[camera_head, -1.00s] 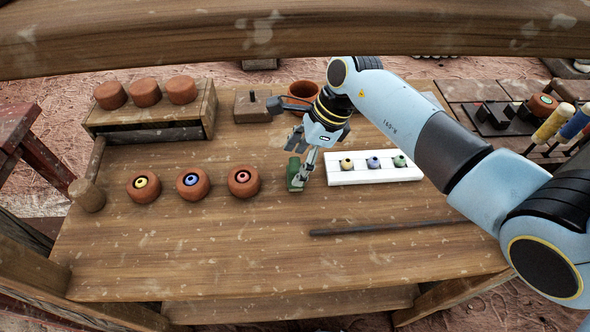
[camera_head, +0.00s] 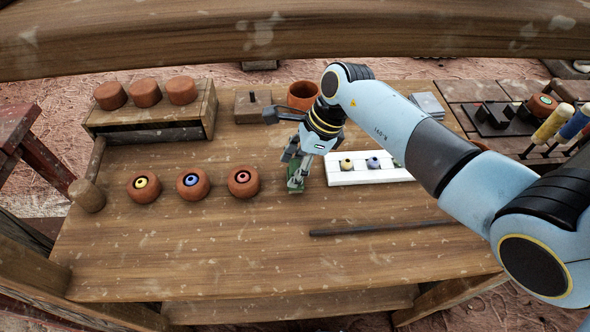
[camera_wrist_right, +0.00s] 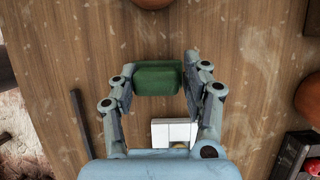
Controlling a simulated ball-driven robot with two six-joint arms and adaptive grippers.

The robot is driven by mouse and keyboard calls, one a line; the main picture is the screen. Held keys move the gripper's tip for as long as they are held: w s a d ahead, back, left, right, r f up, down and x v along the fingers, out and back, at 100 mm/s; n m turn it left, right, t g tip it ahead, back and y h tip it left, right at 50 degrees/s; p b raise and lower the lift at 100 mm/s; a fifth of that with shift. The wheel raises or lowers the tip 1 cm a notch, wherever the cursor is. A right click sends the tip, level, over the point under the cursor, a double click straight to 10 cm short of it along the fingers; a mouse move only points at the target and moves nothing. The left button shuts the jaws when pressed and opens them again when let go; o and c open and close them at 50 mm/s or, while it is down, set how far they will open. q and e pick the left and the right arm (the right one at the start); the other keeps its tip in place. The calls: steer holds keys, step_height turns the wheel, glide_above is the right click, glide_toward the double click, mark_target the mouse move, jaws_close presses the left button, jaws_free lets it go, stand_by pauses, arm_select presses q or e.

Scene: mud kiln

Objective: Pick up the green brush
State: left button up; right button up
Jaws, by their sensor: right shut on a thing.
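The green brush (camera_wrist_right: 158,79) shows as a green block between the two fingers of my right gripper (camera_wrist_right: 158,70) in the wrist view. In the head view the right gripper (camera_head: 296,184) points down over the table, left of the white tray, and its fingers hide most of the brush (camera_head: 294,171). The right gripper is shut on the brush. I cannot tell whether the brush still touches the table. My left gripper is not in view.
A white tray (camera_head: 336,179) with small coloured balls lies just right of the gripper. Several clay pots, such as one with a red ring (camera_head: 243,183), stand to the left. A dark rod (camera_head: 375,229) lies in front.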

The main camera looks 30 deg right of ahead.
mark_target(295, 163)
step_height(295, 163, up, 4)
steer(key=shift+r, duration=0.1)
steer(key=d+r+b, duration=0.3)
steer(key=d+r, duration=0.3)
steer(key=d, duration=0.5)
steer(key=shift+w+d+r, duration=0.35)
steer(key=shift+r, duration=0.05)
